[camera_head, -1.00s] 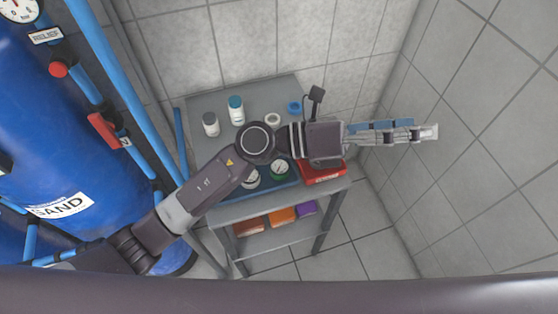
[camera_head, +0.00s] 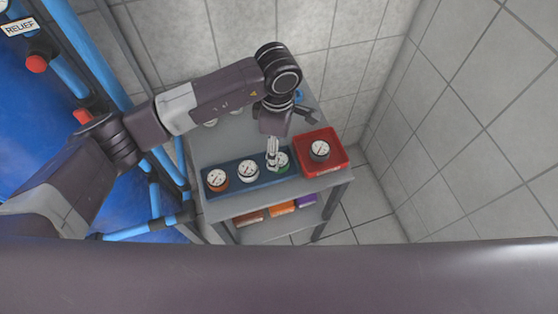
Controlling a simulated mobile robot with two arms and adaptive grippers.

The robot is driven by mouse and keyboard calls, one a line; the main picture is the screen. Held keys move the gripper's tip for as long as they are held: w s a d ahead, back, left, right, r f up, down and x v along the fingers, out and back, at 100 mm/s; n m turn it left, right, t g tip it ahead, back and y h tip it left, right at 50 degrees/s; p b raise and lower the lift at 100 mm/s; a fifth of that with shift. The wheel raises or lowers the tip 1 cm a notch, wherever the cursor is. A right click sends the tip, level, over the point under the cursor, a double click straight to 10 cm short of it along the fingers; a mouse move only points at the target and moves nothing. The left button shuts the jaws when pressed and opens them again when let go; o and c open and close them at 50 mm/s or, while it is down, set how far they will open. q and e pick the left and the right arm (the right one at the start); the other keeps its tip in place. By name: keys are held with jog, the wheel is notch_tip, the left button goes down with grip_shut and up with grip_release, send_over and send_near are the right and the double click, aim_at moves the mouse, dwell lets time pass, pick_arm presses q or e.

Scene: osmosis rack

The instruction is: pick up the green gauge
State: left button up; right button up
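The green gauge (camera_head: 284,163) stands at the right end of a blue tray (camera_head: 264,181) on the grey cart top. My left gripper (camera_head: 272,163) points down at the left side of the green gauge and covers part of it. Its fingers look narrow from this side; I cannot tell whether they touch the gauge, or whether they are open or shut. A white gauge (camera_head: 248,171) and an orange-brown gauge (camera_head: 217,180) stand to the left in the same tray. My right gripper is not in view.
A red bin (camera_head: 341,164) with a dark gauge (camera_head: 319,150) inside stands just right of the tray. The cart's lower shelf holds brown, orange (camera_head: 282,208) and purple boxes. Blue tanks and pipes (camera_head: 95,60) stand at the left, a tiled wall at the right.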

aim_at(280, 159)
pick_arm(q)
jog(key=f, duration=0.2)
jog(key=f+b, duration=0.1)
jog(key=f, duration=0.1)
jog(key=f+b, duration=0.1)
jog(key=f, duration=0.1)
jog(key=shift+w+d, duration=0.25)
jog(key=shift+d, duration=0.05)
jog(key=shift+r, duration=0.15)
jog(key=c, duration=1.2)
jog(key=shift+o, duration=0.2)
